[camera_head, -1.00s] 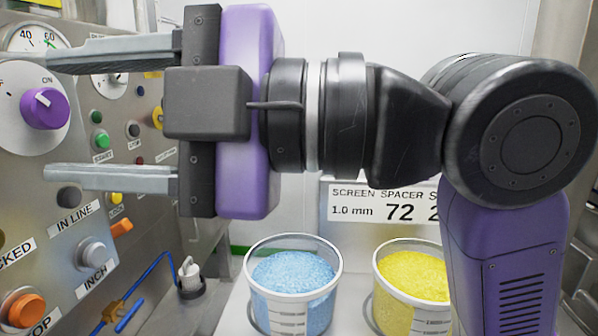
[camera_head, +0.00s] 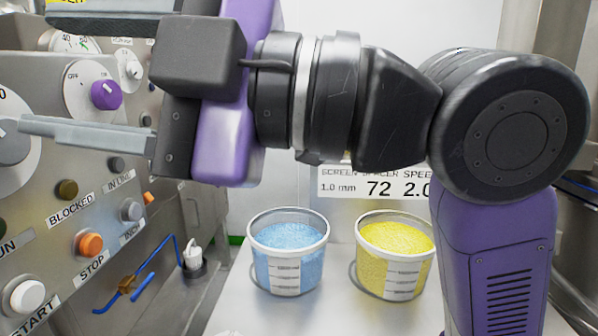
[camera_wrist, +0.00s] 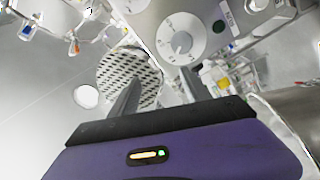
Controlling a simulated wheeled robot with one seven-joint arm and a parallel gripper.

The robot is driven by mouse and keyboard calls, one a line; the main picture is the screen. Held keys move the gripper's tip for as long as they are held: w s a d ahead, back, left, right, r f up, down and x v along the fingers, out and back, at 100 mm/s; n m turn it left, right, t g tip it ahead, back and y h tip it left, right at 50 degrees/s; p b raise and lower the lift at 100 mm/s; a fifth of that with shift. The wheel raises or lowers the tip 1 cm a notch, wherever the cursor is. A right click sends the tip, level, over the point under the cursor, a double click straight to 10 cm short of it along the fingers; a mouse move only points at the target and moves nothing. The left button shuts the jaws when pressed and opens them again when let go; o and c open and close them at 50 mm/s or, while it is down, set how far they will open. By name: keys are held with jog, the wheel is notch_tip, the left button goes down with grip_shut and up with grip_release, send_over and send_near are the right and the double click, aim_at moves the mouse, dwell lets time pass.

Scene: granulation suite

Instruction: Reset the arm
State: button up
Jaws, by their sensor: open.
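My gripper (camera_head: 82,78) is open and empty in the head view. Its two long grey fingers point left toward the control panel (camera_head: 60,215), one above the other. My black and purple arm stretches from the right side of the view. In the wrist view my gripper (camera_wrist: 158,88) shows its two fingers spread apart with nothing between them, and a pale dial (camera_wrist: 181,42) lies beyond them.
The panel carries a purple knob (camera_head: 106,95), an orange stop button (camera_head: 90,244) and a white start button (camera_head: 27,296). Tubs of blue granules (camera_head: 289,278) and yellow granules (camera_head: 397,275) stand on a pale surface below my arm. A sign (camera_head: 375,188) stands behind them.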

jog(key=w+d+r+m+t+y+p, duration=0.1)
jog(key=w+d+r+m+t+y, duration=0.1)
jog(key=w+d+m+t, duration=0.85)
jog(key=d+f+m+t+h+p, duration=0.4)
jog(key=d+f+m+t+h, duration=0.7)
jog(key=d+f+m+h, duration=0.5)
jog(key=s+d+f+m+g+h+p, duration=0.1)
jog(key=s+d+f+m+h, duration=0.15)
jog(key=s+f, duration=0.35)
jog(key=s+d+f+m+g+h+p, duration=0.1)
jog(key=s+d+f+m+h+p, duration=0.15)
jog(key=s+f, duration=0.4)
jog(key=s+d+f+g+p, duration=0.1)
jog(key=s+f+g, duration=0.2)
jog(key=s+f, duration=0.3)
jog(key=s+d+f+n+g+p, duration=0.1)
jog(key=s+f, duration=0.5)
jog(key=s, duration=0.8)
jog(key=g+p, duration=0.1)
jog(key=g, duration=0.1)
jog(key=shift+s+d+g, duration=0.2)
jog(key=shift+d+g, duration=0.15)
jog(key=shift+n, duration=0.25)
